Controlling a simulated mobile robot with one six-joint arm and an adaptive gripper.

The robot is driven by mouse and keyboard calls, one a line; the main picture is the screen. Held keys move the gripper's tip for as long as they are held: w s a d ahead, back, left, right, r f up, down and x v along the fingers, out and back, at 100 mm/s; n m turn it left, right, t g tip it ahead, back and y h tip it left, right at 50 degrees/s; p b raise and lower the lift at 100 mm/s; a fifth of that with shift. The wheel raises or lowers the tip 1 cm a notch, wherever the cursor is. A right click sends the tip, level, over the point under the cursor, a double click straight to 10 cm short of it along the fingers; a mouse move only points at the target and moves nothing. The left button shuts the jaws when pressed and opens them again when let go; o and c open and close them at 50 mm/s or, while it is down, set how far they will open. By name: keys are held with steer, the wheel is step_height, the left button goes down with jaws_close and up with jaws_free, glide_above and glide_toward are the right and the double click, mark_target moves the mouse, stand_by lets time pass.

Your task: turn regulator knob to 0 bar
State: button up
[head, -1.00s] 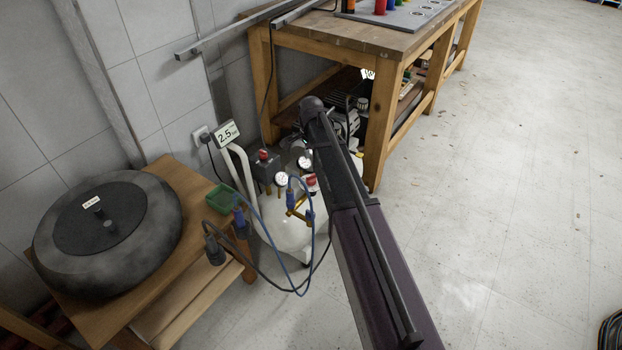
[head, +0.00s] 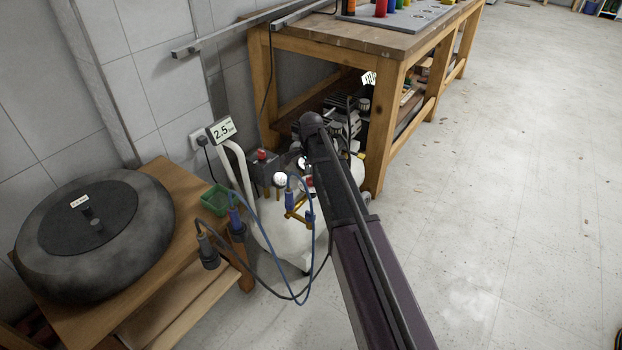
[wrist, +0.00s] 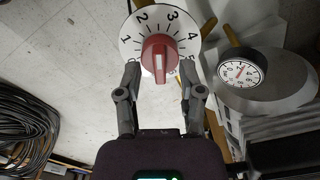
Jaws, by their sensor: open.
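The red regulator knob (wrist: 158,58) sits on a white dial (wrist: 130,22) marked with numbers from 0 upward, at the top of the wrist view. Its raised grip stands vertical in the picture, in line with the gap between 2 and 3. My gripper (wrist: 160,72) is open, with one finger on each side of the knob's lower part. I cannot tell whether the fingers touch it. In the head view a small part of the red knob (head: 310,181) shows beside my arm, which hides my gripper. A display (head: 222,130) reads 2.5.
A round gauge (wrist: 240,73) is right of the knob in the wrist view. The white compressor tank (head: 285,235), blue hose (head: 262,235) and wooden workbench (head: 380,110) are close to my arm.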

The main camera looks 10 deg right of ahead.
steer(key=shift+f, duration=0.35)
jaws_close()
